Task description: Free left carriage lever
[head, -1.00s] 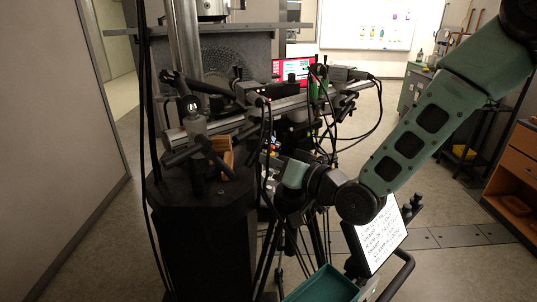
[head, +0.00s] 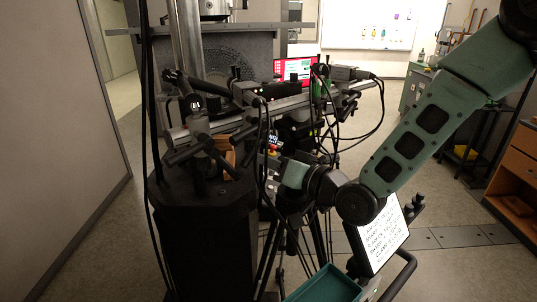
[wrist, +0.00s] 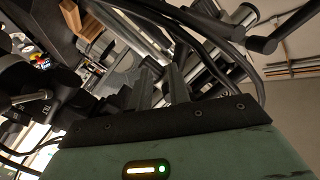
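A silver rail (head: 275,112) with black carriages and clamps runs across the rig above a black pedestal (head: 205,200). At its left end, a clamp with black bar-shaped levers (head: 190,152) stands over the pedestal. I cannot tell which of these is the left carriage lever. My gripper (head: 275,172) is right of the pedestal, below the rail and apart from the left levers, its fingertips obscured by cables. In the wrist view, my gripper's two fingers (wrist: 161,82) stand apart with a narrow gap. I see nothing clearly held. Rods and black levers (wrist: 262,44) lie beyond them.
Black cables (head: 263,150) hang close to my gripper and cross the wrist view. An orange-brown block (head: 231,157) sits behind the left levers. A teal tray (head: 325,285) and a written tablet (head: 378,235) are low in front. Floor at left is clear.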

